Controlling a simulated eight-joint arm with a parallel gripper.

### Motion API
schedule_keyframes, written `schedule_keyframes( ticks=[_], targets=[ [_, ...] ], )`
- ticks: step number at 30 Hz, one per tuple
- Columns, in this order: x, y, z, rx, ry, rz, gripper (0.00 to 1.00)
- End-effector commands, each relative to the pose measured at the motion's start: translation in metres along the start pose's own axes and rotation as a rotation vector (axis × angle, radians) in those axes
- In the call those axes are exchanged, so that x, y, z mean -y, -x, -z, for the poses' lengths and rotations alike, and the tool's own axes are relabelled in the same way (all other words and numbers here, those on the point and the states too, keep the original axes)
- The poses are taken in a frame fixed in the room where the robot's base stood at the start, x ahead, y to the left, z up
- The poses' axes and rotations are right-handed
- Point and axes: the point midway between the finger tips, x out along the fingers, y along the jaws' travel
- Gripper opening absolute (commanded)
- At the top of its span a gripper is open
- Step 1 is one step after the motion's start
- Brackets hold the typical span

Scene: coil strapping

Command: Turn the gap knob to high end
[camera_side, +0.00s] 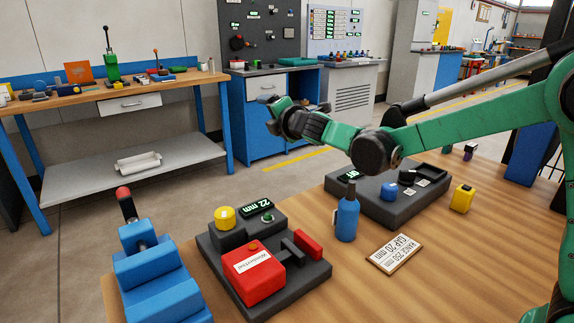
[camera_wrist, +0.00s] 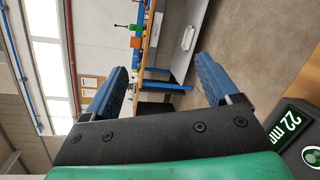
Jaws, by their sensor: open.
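A dark machine base (camera_side: 315,277) carries a red box, a display (camera_side: 257,208) reading 22 mm, a yellow round cap (camera_side: 225,217) and a small round green-lit control (camera_side: 267,218). The display (camera_wrist: 288,124) and green-lit control (camera_wrist: 312,156) also show at the right edge of the wrist view. A second dark box (camera_side: 385,212) has a blue knob (camera_side: 389,191) and another lit display (camera_side: 350,174). I cannot tell which control is the gap knob. My gripper (camera_side: 280,117) is raised above and behind both machines, open and empty; its spread fingers show in the wrist view (camera_wrist: 162,68).
A blue bottle (camera_side: 347,218) stands between the machines, with a card (camera_side: 394,253) reading GAP 20 mm in front. A yellow block (camera_side: 462,198) sits right. A blue stand with a red-tipped lever (camera_side: 150,275) is front left. The wooden table (camera_side: 440,265) is clear at front right.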

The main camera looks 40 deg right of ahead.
Motion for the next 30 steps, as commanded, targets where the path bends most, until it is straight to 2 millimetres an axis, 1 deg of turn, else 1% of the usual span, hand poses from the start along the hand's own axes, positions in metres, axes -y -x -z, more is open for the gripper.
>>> schedule_keyframes(
  ticks=[1, 2, 4, 6, 8, 9, 11, 12, 15, 18, 20, 21, 24, 27, 30],
  targets=[
    [0.013, -0.005, -0.004, 0.013, -0.112, 0.091, 0.82],
    [0.021, -0.007, -0.004, 0.015, -0.183, 0.154, 0.82],
    [0.041, -0.009, 0.001, 0.001, -0.345, 0.304, 0.82],
    [0.057, -0.006, 0.013, -0.042, -0.5, 0.459, 0.82],
    [0.067, -0.001, 0.029, -0.1, -0.625, 0.591, 0.82],
    [0.071, 0.004, 0.04, -0.149, -0.703, 0.676, 0.82],
    [0.071, 0.013, 0.059, -0.236, -0.808, 0.792, 0.82],
    [0.069, 0.02, 0.07, -0.3, -0.869, 0.861, 0.82],
    [0.056, 0.037, 0.094, -0.467, -0.997, 1.002, 0.82],
    [0.037, 0.053, 0.11, -0.631, -1.09, 1.1, 0.82],
    [0.026, 0.061, 0.117, -0.723, -1.132, 1.143, 0.82],
    [0.038, 0.059, 0.122, -0.717, -1.128, 1.14, 0.82],
    [0.058, 0.055, 0.13, -0.713, -1.127, 1.138, 0.82],
    [0.069, 0.053, 0.136, -0.712, -1.127, 1.137, 0.82],
    [0.075, 0.051, 0.142, -0.711, -1.127, 1.137, 0.82]
  ],
)
